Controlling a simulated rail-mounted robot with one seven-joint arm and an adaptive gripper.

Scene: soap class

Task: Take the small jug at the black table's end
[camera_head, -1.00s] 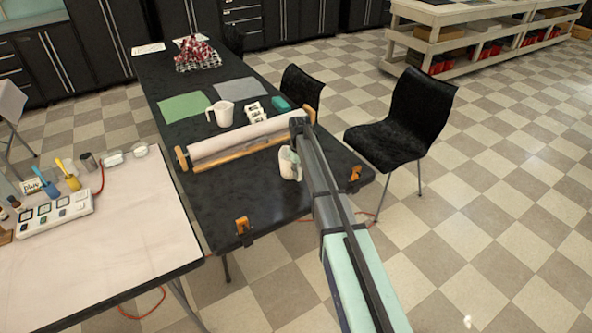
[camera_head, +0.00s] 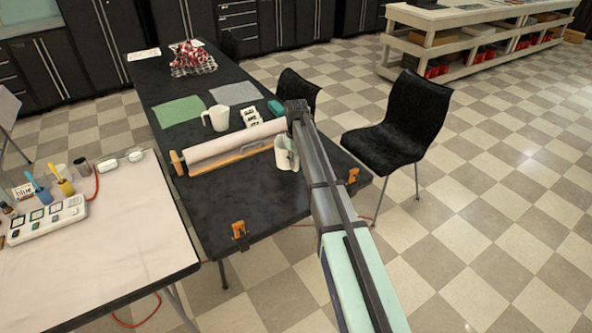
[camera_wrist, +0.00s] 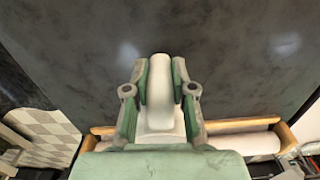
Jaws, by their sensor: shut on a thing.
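The small white jug (camera_head: 284,156) is over the near end of the black table (camera_head: 225,205), in front of the paper roll. My gripper (camera_wrist: 160,72) is shut on it. In the wrist view, a pale upright part of the jug (camera_wrist: 160,98) sits between the two green-padded fingers. The jug appears raised off the table top, though the gap below it is hard to see. My forearm hides part of the gripper in the head view.
A paper roll on a wooden holder (camera_head: 235,145) lies across the table just behind the jug. A larger white jug (camera_head: 216,117) stands beyond it. Orange clamps (camera_head: 240,232) grip the near edge. A black chair (camera_head: 400,125) stands right; a pale table (camera_head: 105,230) stands left.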

